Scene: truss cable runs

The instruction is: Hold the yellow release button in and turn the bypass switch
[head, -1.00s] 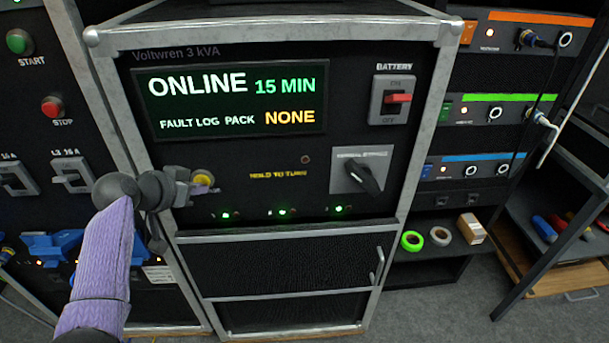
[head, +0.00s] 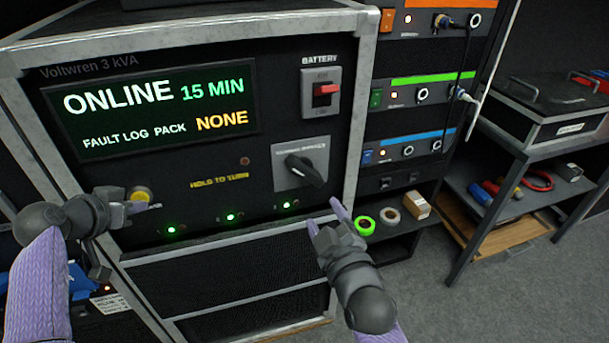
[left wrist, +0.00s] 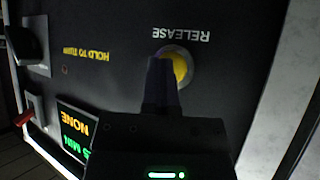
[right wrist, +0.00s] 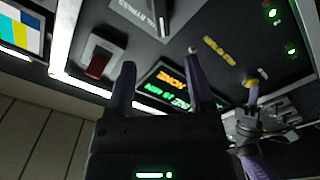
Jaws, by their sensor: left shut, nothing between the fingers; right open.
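The yellow release button (head: 139,193) is at the lower left of the black UPS panel; the left wrist view shows it under the RELEASE label (left wrist: 180,66). My left gripper (head: 150,207) is shut and empty, its fingertips at the button, covering part of it. I cannot tell whether the button is pressed in. The bypass switch (head: 304,168) is a black knob on a grey plate, right of the button, its handle slanting down to the right. It shows at the top of the right wrist view (right wrist: 140,18). My right gripper (head: 324,219) is open and empty, below and right of the switch.
The display (head: 158,108) reads ONLINE, 15 MIN, FAULT LOG PACK NONE. A red battery switch (head: 326,90) sits above the bypass switch. Green lamps line the panel's lower edge. A metal frame edges the cabinet. Tape rolls (head: 365,226) lie on a low shelf at right.

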